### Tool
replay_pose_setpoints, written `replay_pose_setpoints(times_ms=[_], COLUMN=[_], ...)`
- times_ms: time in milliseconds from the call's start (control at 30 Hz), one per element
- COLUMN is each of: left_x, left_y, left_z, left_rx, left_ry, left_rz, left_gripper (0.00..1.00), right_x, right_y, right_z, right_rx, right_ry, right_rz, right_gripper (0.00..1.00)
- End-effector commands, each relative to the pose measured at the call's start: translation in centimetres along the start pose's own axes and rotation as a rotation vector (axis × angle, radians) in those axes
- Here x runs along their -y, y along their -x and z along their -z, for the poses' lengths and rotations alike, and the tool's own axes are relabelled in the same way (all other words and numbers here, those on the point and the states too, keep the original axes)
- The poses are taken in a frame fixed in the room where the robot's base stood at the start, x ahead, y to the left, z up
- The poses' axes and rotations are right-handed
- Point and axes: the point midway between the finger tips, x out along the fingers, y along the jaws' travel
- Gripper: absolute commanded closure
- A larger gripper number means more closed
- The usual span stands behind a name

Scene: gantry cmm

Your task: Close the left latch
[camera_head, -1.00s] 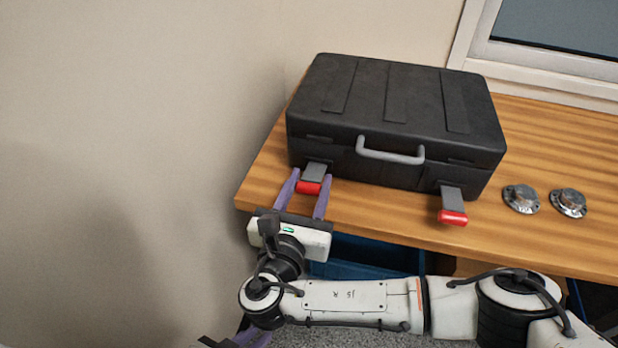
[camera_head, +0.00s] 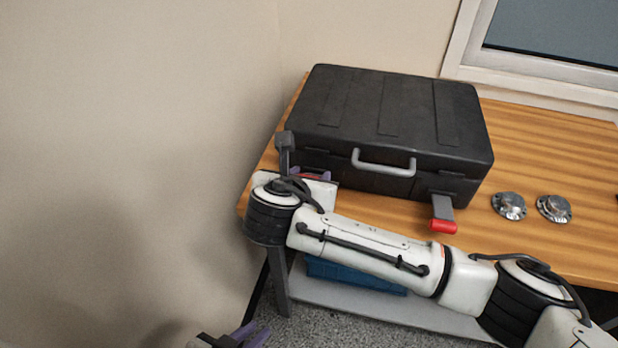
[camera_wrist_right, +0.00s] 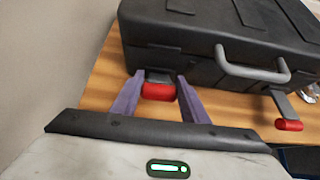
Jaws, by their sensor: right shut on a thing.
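The black case (camera_head: 390,115) lies closed on the table, with a grey handle (camera_head: 384,163) on its front. The left latch (camera_wrist_right: 158,91) has a red tip on a grey plate at the case's lower front. My right gripper (camera_wrist_right: 160,98) is shut on this latch, one purple finger on each side of the red tip. In the head view my own wrist hides most of the latch and the right gripper (camera_head: 312,174). The right latch (camera_head: 443,213) sticks out and down from the case front, red tip outward. My left gripper (camera_head: 248,337) shows only partly at the bottom edge, away from the case.
Two round metal flanged parts, one (camera_head: 509,205) beside the other (camera_head: 554,208), sit right of the case on the wooden table (camera_head: 560,130). A blue bin (camera_head: 350,274) is on the shelf below. A wall stands close on the left.

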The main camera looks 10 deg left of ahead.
Motion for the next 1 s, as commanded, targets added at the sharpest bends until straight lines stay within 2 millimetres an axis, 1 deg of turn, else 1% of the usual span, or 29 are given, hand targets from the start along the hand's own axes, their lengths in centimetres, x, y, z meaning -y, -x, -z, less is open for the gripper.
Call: replay_pose_setpoints(times_ms=[367,400,500,733,833,933,1000], left_x=[0.0,0.0,0.0,0.0,0.0,0.0,0.0], left_y=[0.0,0.0,0.0,0.0,0.0,-0.1,-0.2], left_z=[-0.1,-0.1,0.0,0.0,0.0,-0.1,-0.2], left_rx=[0.001,0.001,0.001,0.000,0.000,0.000,-0.001], left_ry=[-0.001,-0.001,-0.001,-0.001,-0.001,-0.001,-0.001], left_rz=[0.000,-0.001,-0.001,-0.001,-0.001,-0.001,-0.001], left_gripper=[0.81,0.81,0.81,0.81,0.81,0.81,0.81], right_x=[0.0,0.0,0.0,0.0,0.0,-0.1,-0.1], right_y=[0.0,0.0,0.0,0.0,0.3,1.4,2.5], right_z=[0.0,0.0,0.0,0.0,0.0,0.0,0.0], right_rx=[-0.005,-0.005,-0.004,-0.004,-0.004,-0.003,-0.003], right_ry=[-0.001,-0.001,-0.001,0.000,0.000,-0.001,-0.001], right_rz=[0.002,0.002,0.002,0.001,0.000,-0.002,-0.004], right_gripper=[1.00,0.55,0.41,0.41,0.41,0.41,0.41])
